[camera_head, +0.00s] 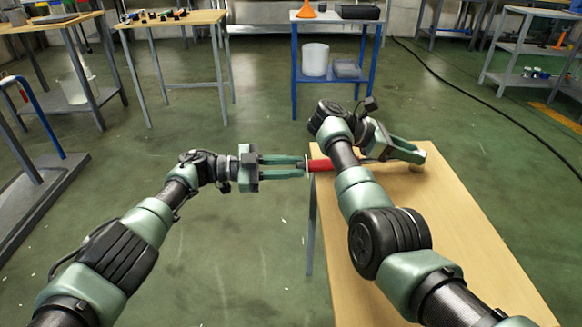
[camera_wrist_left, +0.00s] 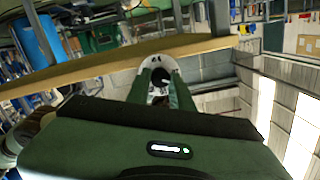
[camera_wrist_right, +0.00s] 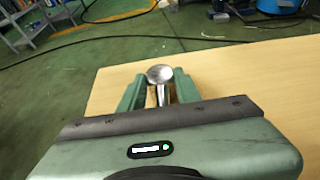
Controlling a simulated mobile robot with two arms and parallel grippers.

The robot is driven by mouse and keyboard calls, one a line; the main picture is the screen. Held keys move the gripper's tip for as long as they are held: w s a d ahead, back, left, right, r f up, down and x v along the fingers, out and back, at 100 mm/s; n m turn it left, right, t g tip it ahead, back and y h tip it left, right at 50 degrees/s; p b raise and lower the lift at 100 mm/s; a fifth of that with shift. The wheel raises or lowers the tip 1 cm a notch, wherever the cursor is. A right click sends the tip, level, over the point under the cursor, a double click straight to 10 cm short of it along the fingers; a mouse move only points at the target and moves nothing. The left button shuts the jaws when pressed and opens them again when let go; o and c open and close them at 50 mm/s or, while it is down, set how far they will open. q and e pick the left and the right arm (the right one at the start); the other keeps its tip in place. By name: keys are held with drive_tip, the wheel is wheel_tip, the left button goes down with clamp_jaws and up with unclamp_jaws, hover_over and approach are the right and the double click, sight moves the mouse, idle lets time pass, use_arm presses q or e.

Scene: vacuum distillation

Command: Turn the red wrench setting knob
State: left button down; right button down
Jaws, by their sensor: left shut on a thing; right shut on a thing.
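The wrench lies roughly level at the left edge of the wooden table. Its red handle (camera_head: 320,165) shows between my two grippers, with a pale ring at its left end. My left gripper (camera_head: 304,166) is shut on this left end, the knob end. In the left wrist view a pale round end with a dark centre (camera_wrist_left: 158,66) sits between its fingers. My right gripper (camera_wrist_right: 161,90) is shut on the wrench's metal shaft, and the round silver head (camera_wrist_right: 159,74) shows between its fingers. In the head view my right arm partly hides the wrench.
The wooden table (camera_head: 455,235) is otherwise bare, with free room towards the front. Floor is open to the left of it. A blue-framed stand (camera_head: 350,83) with a white container and orange funnel stands behind. Other benches are farther back.

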idle(0.3)
use_arm(q)
drive_tip(key=shift+f, duration=0.1)
drive_tip(key=c, duration=1.2)
unclamp_jaws()
drive_tip(key=shift+c, duration=0.2)
drive_tip(key=a, duration=1.2)
drive_tip(key=shift+s+r, duration=0.15)
drive_tip(key=shift+r, duration=0.3)
